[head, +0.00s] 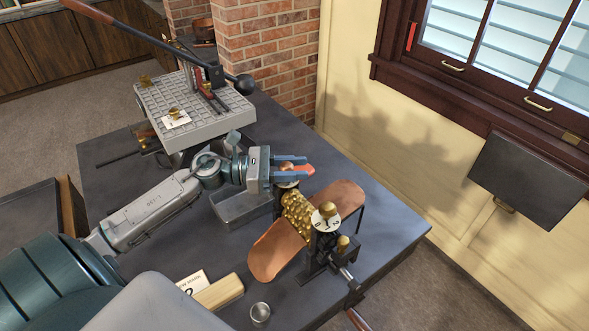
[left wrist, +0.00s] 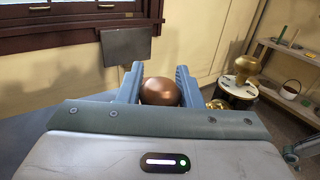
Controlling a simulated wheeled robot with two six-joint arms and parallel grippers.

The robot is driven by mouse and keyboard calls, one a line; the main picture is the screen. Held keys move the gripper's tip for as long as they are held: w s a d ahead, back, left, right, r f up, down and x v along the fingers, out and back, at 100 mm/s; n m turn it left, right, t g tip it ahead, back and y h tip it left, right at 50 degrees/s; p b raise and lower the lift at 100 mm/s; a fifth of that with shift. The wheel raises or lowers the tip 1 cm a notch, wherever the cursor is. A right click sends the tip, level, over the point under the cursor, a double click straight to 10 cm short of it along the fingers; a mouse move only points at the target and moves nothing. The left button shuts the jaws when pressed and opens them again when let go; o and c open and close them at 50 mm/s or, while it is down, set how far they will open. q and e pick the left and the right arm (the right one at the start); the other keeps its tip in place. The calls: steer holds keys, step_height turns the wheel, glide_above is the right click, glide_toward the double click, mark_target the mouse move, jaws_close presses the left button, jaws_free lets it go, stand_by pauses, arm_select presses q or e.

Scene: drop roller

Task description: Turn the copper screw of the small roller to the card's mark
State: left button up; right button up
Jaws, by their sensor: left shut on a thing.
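The small roller (head: 299,214) is clamped to the bench, with dimpled brass rolls and copper chutes on both sides. Its copper screw (head: 286,165) is a rounded knob on the far end. My left gripper (head: 290,171) is shut on this knob. In the left wrist view the copper knob (left wrist: 160,92) sits between the two blue fingers (left wrist: 158,77). The dial under the copper screw is hidden by the gripper. The card (head: 191,281) is partly hidden by my arm, its mark cut off.
A metal tray (head: 241,208) lies under my left wrist. A wooden block (head: 219,292) and a small metal cup (head: 260,313) are at the front. A lever press on a grey gridded plate (head: 190,105) stands at the back left. A dark panel (head: 527,181) is at the right wall.

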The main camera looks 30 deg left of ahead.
arm_select(q)
steer(key=shift+r+n+t+y+p, duration=0.1)
steer(key=shift+n+t+y+p, duration=0.25)
steer(key=shift+n+t+y, duration=0.2)
steer(key=n+t+y+p, duration=0.1)
steer(key=n+y+p, duration=0.1)
steer(key=p, duration=0.1)
steer(key=n+t+y+p, duration=0.2)
steer(key=y+p, duration=0.1)
steer(key=p, duration=0.1)
steer(key=n+t+y+p, duration=0.2)
steer(key=p, duration=0.2)
steer(key=shift+w+a+r, duration=0.15)
steer(key=shift+w+a, duration=0.15)
steer(key=shift+a, duration=0.1)
steer(key=shift+a+f+n+t+y+p, duration=0.15)
steer(key=shift+n+t+y+p, duration=0.1)
steer(key=shift+y+p, duration=0.3)
steer(key=shift+d+f+n+t+y+p, duration=0.1)
steer(key=shift+f+n+t+y+p, duration=0.1)
steer(key=shift+y+p, duration=0.25)
steer(key=shift+a, duration=0.1)
steer(key=o, duration=1)
steer(key=shift+c, duration=0.2)
